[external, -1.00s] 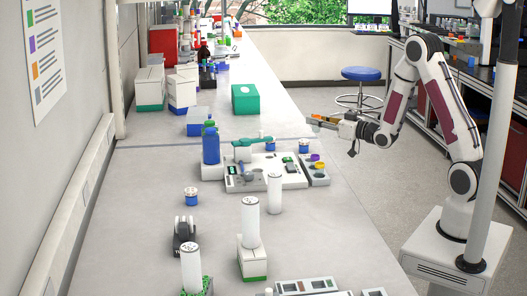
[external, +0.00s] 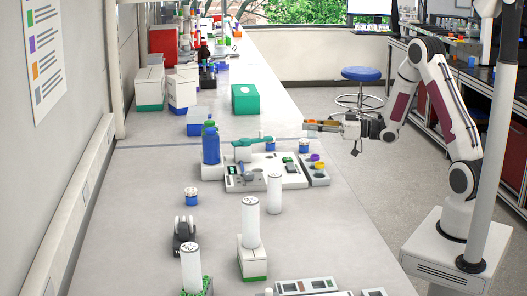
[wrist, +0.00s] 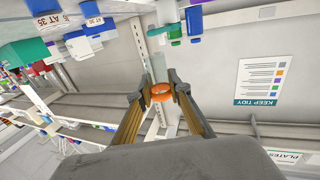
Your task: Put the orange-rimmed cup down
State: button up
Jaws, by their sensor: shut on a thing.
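My gripper (external: 308,126) is held out over the right side of the bench, level with the back of the white equipment tray. In the wrist view its two fingers (wrist: 160,90) are shut on the orange-rimmed cup (wrist: 161,97), which shows as a small orange ring between the fingertips. In the external view the cup is too small to tell apart from the orange-brown fingers. The cup is held in the air, apart from the bench top.
A small grey tray (external: 322,179) with purple and yellow cups stands below the gripper. The white equipment tray (external: 290,182) is left of it. A blue-lidded jar (external: 304,146) is close under the fingertips. The bench (external: 330,225) is clear in front of the small tray.

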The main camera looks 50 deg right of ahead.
jog(key=shift+f, duration=0.15)
jog(key=shift+f, duration=2.8)
jog(key=shift+f, duration=1.9)
jog(key=shift+f, duration=0.2)
jog(key=o, duration=0.9)
jog(key=shift+o, duration=0.2)
jog(key=shift+s+d, duration=0.1)
jog(key=shift+s, duration=0.05)
jog(key=shift+f+v, duration=0.2)
jog(key=shift+v, duration=3.55)
jog(key=shift+c, duration=0.4)
